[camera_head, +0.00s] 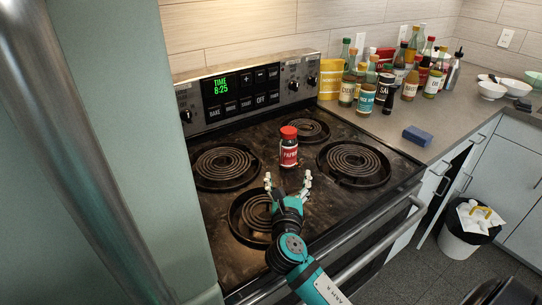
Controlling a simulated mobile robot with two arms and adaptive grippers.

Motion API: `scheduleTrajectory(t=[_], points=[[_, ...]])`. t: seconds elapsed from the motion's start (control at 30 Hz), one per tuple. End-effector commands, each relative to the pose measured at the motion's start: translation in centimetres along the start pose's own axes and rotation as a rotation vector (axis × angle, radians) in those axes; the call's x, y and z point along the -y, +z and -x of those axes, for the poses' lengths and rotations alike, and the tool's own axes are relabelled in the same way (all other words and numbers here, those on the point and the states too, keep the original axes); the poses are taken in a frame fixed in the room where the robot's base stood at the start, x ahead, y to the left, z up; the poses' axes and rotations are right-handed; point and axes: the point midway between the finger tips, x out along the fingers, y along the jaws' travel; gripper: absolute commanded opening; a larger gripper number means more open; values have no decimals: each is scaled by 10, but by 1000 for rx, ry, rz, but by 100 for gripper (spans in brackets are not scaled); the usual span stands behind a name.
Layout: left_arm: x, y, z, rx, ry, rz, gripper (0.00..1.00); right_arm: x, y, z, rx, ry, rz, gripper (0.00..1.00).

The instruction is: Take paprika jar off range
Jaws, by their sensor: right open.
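The paprika jar (288,150) stands upright near the middle of the coil range (275,145), between the burners. It has a red cap and a red label. My right gripper (288,181) is open and empty just in front of the jar, over the range. Its two pale fingertips are spread and point toward the jar. A small gap seems to lie between fingers and jar, but I cannot tell whether they touch. My left gripper is not in view.
Several bottles (364,90) crowd the counter right of the range, beside a yellow canister (331,79). A blue sponge (417,136) lies on the counter (440,115), with clear room around it. White bowls (491,90) stand far right. The oven handle (375,245) runs along the front.

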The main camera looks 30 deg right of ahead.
Motion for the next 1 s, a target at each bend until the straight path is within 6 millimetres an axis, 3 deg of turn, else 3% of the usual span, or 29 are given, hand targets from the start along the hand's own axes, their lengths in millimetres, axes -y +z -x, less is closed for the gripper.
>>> scheduleTrajectory(t=[0.1, 0.27, 0.5, 0.77, 1.0], points=[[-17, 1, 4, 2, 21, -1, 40, 0, 2, -18, 3, -3, 6, 80], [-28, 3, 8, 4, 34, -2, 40, 0, 3, -54, 2, -2, 3, 80], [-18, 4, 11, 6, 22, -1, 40, 0, 2, -102, 1, -2, 1, 80], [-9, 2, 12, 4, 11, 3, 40, -1, 1, -122, 0, 0, 0, 80], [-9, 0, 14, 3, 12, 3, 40, -4, 2, -156, 1, -1, 0, 80]])
